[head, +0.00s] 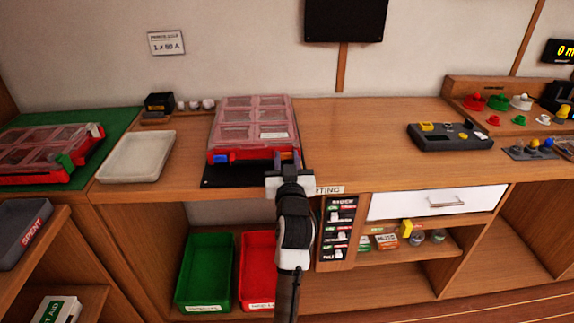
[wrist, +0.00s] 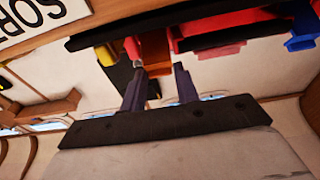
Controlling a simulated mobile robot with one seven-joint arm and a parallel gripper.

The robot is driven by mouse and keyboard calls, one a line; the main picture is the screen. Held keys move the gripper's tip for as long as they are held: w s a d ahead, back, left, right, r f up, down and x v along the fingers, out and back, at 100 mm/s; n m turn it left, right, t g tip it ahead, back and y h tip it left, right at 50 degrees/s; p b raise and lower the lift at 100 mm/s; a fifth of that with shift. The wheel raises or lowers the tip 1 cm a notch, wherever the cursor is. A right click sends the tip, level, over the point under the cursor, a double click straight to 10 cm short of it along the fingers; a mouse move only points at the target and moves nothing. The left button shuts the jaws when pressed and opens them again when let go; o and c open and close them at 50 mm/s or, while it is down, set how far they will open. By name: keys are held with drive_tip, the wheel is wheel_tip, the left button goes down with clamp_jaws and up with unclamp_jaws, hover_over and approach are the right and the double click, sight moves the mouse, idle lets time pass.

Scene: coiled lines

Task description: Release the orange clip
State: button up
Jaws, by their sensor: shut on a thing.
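The red case (head: 252,154) with a clear compartmented lid lies on a black mat (head: 225,176) at the bench's front edge. In the wrist view, the orange clip (wrist: 155,48) is at the case's front side, between my fingers. My gripper (head: 288,158) reaches the case's front right corner and is shut on the clip; it also shows in the wrist view (wrist: 157,72). The blue clip (head: 221,159) is at the front left and also shows in the wrist view (wrist: 302,30). My gripper hides most of the orange clip in the head view.
A white tray (head: 136,158) and a second case (head: 40,155) on a green mat stand to the left. Green (head: 204,272) and red (head: 257,268) bins sit below. A dark device (head: 450,138) stands right; the bench between is clear.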

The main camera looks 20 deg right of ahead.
drive_tip(key=o, duration=1)
drive_tip(key=b+v, duration=0.2)
drive_tip(key=v, duration=1.1)
drive_tip(key=shift+s+a, duration=0.1)
drive_tip(key=shift+s, duration=0.3)
